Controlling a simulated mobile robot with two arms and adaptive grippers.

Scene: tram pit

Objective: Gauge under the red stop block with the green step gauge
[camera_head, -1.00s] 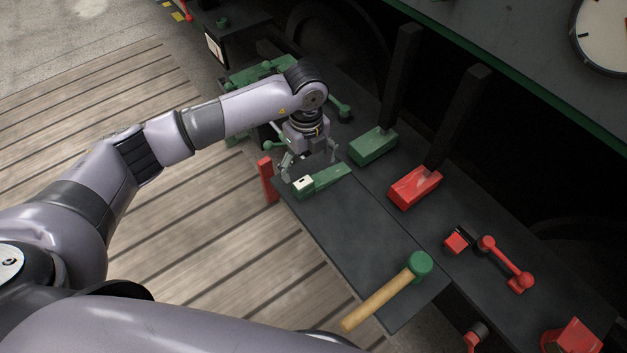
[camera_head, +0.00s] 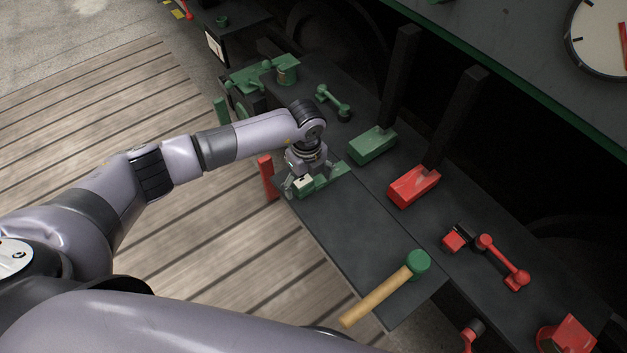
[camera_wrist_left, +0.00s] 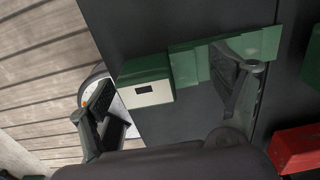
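The green step gauge (camera_head: 321,183) lies on the near dark plate, its white-faced end toward the left. In the left wrist view the gauge (camera_wrist_left: 146,76) shows a block end with a white face and dark window, and thin green steps running right. My left gripper (camera_head: 306,181) is right over it, fingers apart; one finger is left of the block end and the other overlaps the steps in the left wrist view (camera_wrist_left: 165,88). Whether they touch is unclear. The red stop block (camera_head: 413,187) sits at the foot of a dark post, right of the gauge. My right gripper is not in view.
A green block (camera_head: 372,146) stands under a second dark post. A mallet (camera_head: 378,295) lies on the near plate's front end. Red linkage parts (camera_head: 503,261) lie at right. A red post (camera_head: 267,176) stands beside the plate's left edge. The plate's middle is clear.

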